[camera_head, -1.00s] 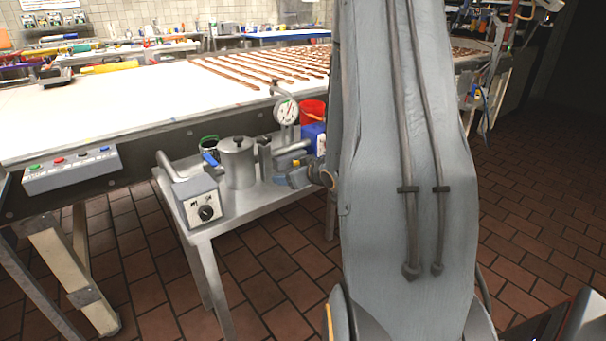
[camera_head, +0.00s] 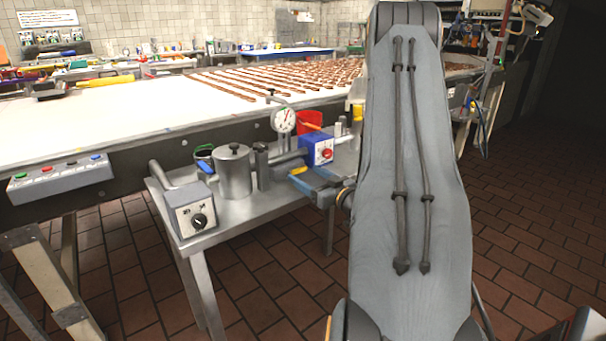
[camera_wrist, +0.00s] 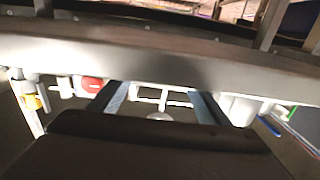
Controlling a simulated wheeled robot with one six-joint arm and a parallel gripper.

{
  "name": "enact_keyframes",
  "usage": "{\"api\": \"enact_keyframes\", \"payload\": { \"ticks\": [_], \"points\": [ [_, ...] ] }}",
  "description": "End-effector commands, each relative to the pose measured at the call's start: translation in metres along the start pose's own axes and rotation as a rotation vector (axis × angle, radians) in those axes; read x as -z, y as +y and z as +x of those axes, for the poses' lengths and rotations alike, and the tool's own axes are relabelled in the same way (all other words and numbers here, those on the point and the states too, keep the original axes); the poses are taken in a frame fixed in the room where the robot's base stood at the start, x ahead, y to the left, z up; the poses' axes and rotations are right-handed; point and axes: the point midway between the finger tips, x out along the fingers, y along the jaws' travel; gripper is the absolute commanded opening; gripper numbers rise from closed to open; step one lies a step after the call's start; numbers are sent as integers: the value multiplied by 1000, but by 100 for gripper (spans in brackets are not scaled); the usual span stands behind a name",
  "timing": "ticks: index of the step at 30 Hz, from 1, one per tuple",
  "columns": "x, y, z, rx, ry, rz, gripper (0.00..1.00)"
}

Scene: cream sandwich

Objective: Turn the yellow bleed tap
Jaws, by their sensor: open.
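A small yellow piece, which looks like the bleed tap (camera_head: 299,170), shows beside the grey pipe on the metal side table in the head view. In the wrist view, a yellow part (camera_wrist: 36,100) sits at the left, outside the span of my fingers. My gripper (camera_head: 308,184) is just below and right of the yellow piece in the head view. In the wrist view its two bluish fingers (camera_wrist: 156,98) are spread apart with nothing held between them. I cannot tell the tap's angle, or whether a finger touches it.
The white conveyor (camera_head: 110,110) runs behind. Brick floor is open at the right.

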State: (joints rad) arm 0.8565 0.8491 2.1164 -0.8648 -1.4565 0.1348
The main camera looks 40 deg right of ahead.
Motion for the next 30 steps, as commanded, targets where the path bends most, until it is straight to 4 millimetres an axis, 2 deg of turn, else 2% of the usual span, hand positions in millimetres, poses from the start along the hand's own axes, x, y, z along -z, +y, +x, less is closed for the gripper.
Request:
{"api": "enact_keyframes", "payload": {
  "ticks": [6,16,24,30],
  "points": [
    [0,0,23,0,0,-2,70],
    [0,0,27,-1,0,-1,70],
    [0,0,26,-1,-1,-1,29],
    [2,0,27,0,0,-71,29]
  ]
}}
